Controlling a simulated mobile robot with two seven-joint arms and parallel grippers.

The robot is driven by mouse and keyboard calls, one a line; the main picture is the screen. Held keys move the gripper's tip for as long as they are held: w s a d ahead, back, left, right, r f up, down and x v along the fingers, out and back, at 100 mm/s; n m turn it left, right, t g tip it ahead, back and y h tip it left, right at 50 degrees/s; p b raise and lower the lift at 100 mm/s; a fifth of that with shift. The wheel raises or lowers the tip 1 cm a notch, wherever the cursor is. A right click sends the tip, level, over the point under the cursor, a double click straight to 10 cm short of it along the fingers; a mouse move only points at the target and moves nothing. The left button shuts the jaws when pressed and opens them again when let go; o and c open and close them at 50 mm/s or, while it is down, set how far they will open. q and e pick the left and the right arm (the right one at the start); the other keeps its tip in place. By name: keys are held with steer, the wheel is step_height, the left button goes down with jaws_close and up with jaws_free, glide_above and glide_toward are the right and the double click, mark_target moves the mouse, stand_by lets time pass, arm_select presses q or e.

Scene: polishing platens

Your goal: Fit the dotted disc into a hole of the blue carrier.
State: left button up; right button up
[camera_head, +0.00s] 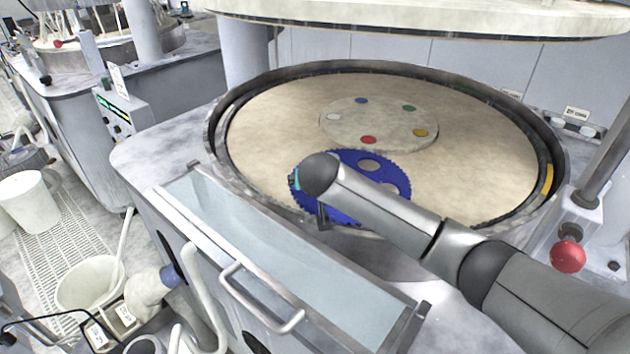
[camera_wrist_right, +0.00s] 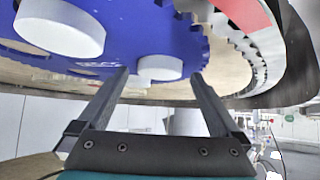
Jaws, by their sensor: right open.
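The blue toothed carrier (camera_head: 340,212) lies on the near part of the beige platen, partly covered by my right arm. Two pale round holes show in it. My right gripper (camera_head: 323,216) is over its near-left edge, mostly hidden behind the wrist. In the right wrist view, which looks upside down, the gripper (camera_wrist_right: 160,76) is open, with the carrier (camera_wrist_right: 130,35) beyond the fingertips. A white round shape (camera_wrist_right: 160,69) shows between the fingertips; whether it touches them is unclear. A larger white round shape (camera_wrist_right: 60,28) is beside it. I cannot make out a small dotted disc. My left gripper is not in view.
A large pale plate (camera_head: 378,122) with coloured dots sits mid-platen. A raised metal rim (camera_head: 490,85) surrounds the platen. A pale trough (camera_head: 270,255) with a handle runs along the front. A red button (camera_head: 568,257) stands at the right. The platen's far right is clear.

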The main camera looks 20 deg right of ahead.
steer(key=shift+s+f, duration=0.15)
steer(key=shift+f, duration=0.1)
